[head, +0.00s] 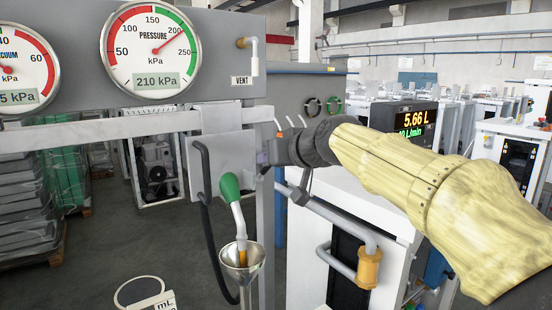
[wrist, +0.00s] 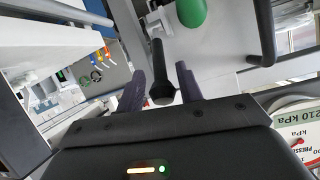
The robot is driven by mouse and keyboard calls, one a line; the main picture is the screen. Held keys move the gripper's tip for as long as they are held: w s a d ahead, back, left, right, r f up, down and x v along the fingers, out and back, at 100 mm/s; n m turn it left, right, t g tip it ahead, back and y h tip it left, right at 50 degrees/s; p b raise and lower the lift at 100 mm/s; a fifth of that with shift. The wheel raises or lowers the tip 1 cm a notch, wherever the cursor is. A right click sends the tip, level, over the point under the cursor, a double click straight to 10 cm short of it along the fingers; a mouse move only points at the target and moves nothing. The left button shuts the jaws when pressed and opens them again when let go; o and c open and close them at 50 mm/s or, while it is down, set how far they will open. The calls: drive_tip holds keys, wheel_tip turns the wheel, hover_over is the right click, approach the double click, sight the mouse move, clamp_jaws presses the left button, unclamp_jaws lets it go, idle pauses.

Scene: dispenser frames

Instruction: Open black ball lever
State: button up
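The black lever (wrist: 159,75) shows in the wrist view as a dark stick with a thick rounded end, joined to a light fitting on the grey panel (wrist: 215,40). My gripper (wrist: 160,69) is open. Its two dark fingers stand on either side of the lever, with a visible gap on each side. In the head view my gripper (head: 268,153) is at the right edge of the panel, its fingers mostly hidden. I cannot clearly make out the black lever there.
A pressure gauge (head: 150,52) reads 210 kPa.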

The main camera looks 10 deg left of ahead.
drive_tip(key=shift+s+r, duration=0.1)
drive_tip(key=b+v, duration=0.3)
drive_tip(key=v, duration=1.4)
drive_tip(key=shift+d, duration=0.15)
